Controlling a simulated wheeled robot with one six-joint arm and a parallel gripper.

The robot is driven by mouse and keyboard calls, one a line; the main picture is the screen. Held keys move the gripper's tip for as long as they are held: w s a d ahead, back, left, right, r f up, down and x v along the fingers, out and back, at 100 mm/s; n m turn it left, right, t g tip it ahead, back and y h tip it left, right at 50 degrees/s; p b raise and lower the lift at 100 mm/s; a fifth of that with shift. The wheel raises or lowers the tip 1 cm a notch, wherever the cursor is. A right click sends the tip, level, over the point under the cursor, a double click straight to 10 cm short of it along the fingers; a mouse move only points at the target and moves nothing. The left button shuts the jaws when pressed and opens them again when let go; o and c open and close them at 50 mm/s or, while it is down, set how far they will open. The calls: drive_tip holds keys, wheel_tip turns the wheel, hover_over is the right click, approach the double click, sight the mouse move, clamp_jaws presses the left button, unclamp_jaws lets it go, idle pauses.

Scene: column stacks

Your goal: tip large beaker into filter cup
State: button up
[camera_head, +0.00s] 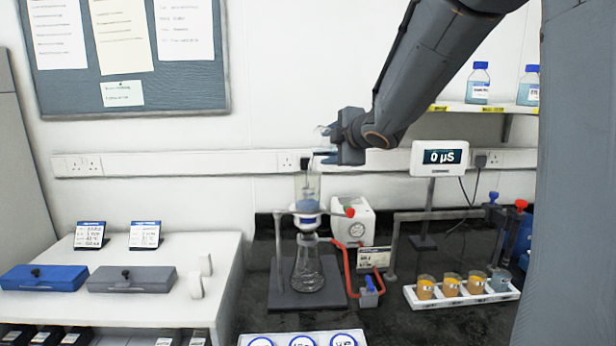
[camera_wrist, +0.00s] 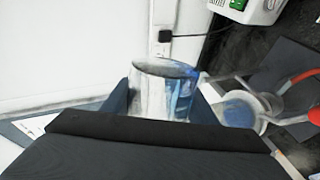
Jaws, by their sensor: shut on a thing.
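The large beaker (camera_wrist: 160,90) is clear glass with blue at its right side in the wrist view. My gripper (camera_wrist: 162,112) is shut on it, a finger on either side. In the head view the beaker shows only as a small clear piece (camera_head: 326,131) left of my gripper (camera_head: 345,142), and looks tilted. The clear filter cup (camera_head: 307,187) stands upright below and slightly left of my gripper, above a conical flask (camera_head: 308,266), with bluish contents inside. A round cup-like part shows in the wrist view (camera_wrist: 240,112), right of the beaker. I cannot tell whether liquid is running.
A stand rod and dark base (camera_head: 290,292) support the flask. A white pump (camera_head: 352,222) with a red hose stands to its right. A meter (camera_head: 439,158) on a post and a tray (camera_head: 461,300) of small cups are further right. A white bench (camera_head: 150,260) is left.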

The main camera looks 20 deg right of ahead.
drive_tip(key=shift+f+n+h+b, duration=0.4)
drive_tip(key=shift+f+b, duration=0.6)
drive_tip(key=shift+b, duration=1)
drive_tip(key=shift+a+r+n+b, duration=0.2)
drive_tip(key=shift+r+n+b, duration=0.2)
drive_tip(key=shift+n+b, duration=0.3)
drive_tip(key=shift+h+b, duration=0.3)
drive_tip(key=shift+b, duration=0.1)
drive_tip(key=r+n+h+b, duration=0.1)
drive_tip(key=b, duration=0.2)
drive_tip(key=a+r+n+h+b, duration=0.1)
drive_tip(key=n+b, duration=0.1)
drive_tip(key=b, duration=0.1)
drive_tip(key=shift+a+r, duration=0.1)
drive_tip(key=shift+a+n+t+b, duration=0.2)
drive_tip(key=shift+n+t+b, duration=0.1)
drive_tip(key=shift+b, duration=0.75)
